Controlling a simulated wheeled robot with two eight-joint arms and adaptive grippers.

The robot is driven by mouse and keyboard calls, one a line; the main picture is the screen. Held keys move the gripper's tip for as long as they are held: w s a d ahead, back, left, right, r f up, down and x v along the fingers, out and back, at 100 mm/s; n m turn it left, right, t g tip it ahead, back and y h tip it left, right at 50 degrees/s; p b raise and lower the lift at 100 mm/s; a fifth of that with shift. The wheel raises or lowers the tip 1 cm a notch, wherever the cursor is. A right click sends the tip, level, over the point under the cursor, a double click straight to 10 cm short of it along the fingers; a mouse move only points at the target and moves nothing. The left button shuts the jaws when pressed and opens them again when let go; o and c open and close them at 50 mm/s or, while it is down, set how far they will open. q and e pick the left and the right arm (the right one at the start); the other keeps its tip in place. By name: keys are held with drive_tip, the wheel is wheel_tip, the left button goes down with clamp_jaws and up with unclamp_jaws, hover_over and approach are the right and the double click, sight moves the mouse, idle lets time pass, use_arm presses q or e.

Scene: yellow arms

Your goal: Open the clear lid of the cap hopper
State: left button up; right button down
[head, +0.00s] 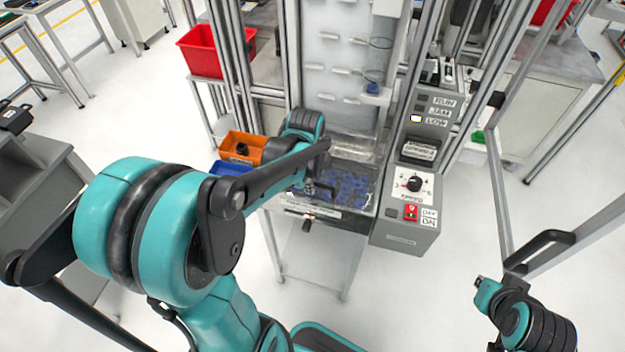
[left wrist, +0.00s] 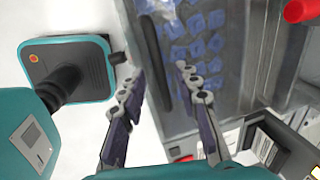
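The cap hopper (head: 367,200) stands at the centre of the head view, with many blue caps (head: 345,186) inside. The same blue caps (left wrist: 200,45) show through its clear lid (left wrist: 222,62) in the left wrist view, and the lid looks closed. A dark bar handle (left wrist: 160,65) runs along the lid's near edge. My left gripper (left wrist: 160,74) is open, its fingers on either side of the handle in the picture; I cannot tell whether they touch it. In the head view my left arm partly hides the hopper.
A grey control box (head: 400,232) with a knob and red switch stands right of the hopper. Orange (head: 242,148) and blue (head: 226,168) bins sit to its left. A red crate (head: 203,52) is behind. A framed door with a black handle (head: 540,248) is at right.

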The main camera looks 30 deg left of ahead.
use_arm(q)
clamp_jaws()
drive_tip(key=shift+r, duration=0.15)
